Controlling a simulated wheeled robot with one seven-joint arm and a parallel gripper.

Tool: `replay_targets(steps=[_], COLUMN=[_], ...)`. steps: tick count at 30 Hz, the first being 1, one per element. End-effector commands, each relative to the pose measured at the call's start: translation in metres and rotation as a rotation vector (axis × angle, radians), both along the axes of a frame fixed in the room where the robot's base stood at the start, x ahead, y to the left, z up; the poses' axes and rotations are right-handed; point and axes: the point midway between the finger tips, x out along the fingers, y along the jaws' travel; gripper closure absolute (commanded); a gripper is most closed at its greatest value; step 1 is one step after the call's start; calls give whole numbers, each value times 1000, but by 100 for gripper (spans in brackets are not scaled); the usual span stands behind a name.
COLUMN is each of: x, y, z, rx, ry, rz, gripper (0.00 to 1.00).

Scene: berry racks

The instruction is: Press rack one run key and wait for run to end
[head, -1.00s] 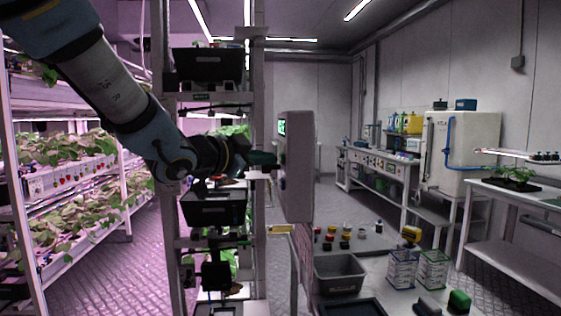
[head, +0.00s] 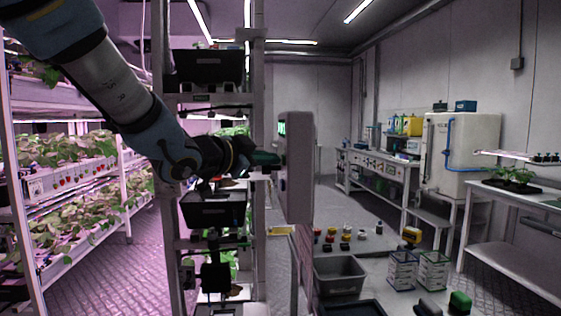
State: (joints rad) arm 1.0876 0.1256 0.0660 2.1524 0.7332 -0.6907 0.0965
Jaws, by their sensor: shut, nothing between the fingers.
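A grey control box (head: 299,168) is seen nearly edge-on at the middle, beside a rack post, with a small green-lit screen (head: 282,128) on its left-facing front. My gripper (head: 272,160) is shut and empty, its tip at the front of the box just below the screen. It looks to be touching or very close to the box; I cannot tell which. The run key is not visible, as the panel face is turned away and my gripper covers part of it.
A rack with black trays (head: 213,210) stands right behind my arm. Plant shelves (head: 70,190) fill the left. A grey bin (head: 340,274), wire baskets (head: 402,270) and several small coloured caps lie on the bench at lower right. Further right stands a white cabinet (head: 470,150).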

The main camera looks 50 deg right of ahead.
Motion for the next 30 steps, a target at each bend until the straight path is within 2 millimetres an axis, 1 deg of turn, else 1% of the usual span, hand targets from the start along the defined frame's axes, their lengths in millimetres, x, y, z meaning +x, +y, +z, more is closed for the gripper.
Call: replay_targets(steps=[15, 25, 30], x=[-1, 8, 9], y=[-1, 10, 12], z=[0, 1, 1], rx=[0, 0, 0], ry=[0, 0, 0], rz=[-1, 0, -1], gripper=[100, 100, 100])
